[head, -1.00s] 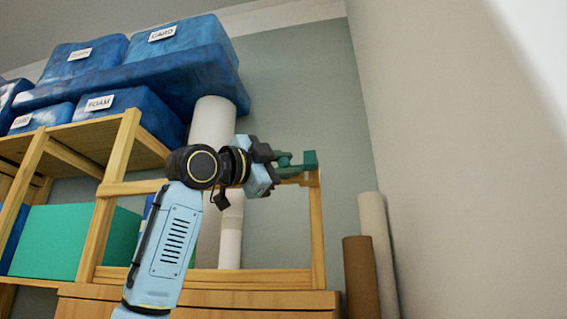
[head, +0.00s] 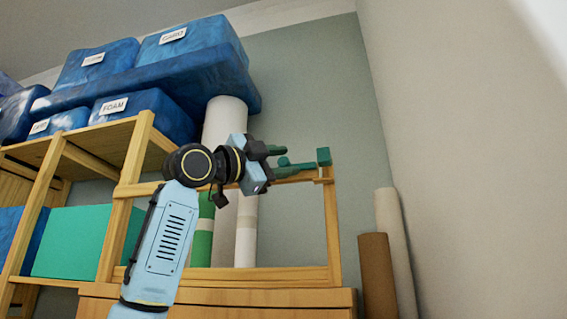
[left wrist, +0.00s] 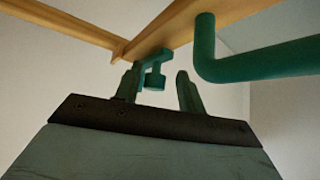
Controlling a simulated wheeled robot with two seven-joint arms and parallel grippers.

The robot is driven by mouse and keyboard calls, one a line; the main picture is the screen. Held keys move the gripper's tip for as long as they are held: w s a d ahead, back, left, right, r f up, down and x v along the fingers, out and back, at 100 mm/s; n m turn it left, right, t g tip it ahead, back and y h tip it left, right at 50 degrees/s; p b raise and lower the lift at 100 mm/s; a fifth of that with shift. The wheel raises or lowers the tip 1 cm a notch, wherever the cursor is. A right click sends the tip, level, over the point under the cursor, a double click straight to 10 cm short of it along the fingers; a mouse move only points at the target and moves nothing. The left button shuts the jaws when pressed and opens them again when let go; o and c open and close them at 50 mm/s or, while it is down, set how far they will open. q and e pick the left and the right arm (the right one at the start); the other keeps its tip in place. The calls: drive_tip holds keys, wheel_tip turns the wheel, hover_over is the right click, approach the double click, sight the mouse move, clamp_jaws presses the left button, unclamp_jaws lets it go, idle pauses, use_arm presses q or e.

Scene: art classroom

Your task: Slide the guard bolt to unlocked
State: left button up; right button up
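The green bolt fitting (head: 297,168) lies along the top rail of a wooden frame, with a green block (head: 323,157) at its right end. In the left wrist view, a bent green bar (left wrist: 205,50) passes at the upper right, and a green bracket (left wrist: 152,72) hangs from the wood. My left gripper (head: 284,161) is at the left part of the fitting. In the left wrist view (left wrist: 157,88) its two fingers stand apart with nothing held between them; the bracket shows beyond. I cannot tell whether a finger touches the fitting. My right gripper is out of view.
A wooden shelf (head: 128,195) with blue boxes (head: 180,52) on top stands to the left. Pale and green rolls (head: 203,235) stand behind my arm. Brown and cream rolls (head: 377,275) lean by the right wall. The space right of the frame's top is clear.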

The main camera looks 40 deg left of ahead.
use_arm(q)
drive_tip(key=shift+a+f, duration=0.1)
drive_tip(key=shift+a, duration=0.05)
drive_tip(key=b+v, duration=0.5)
drive_tip(key=v, duration=0.8)
drive_tip(key=shift+s+a, duration=0.15)
drive_tip(key=shift+s, duration=0.1)
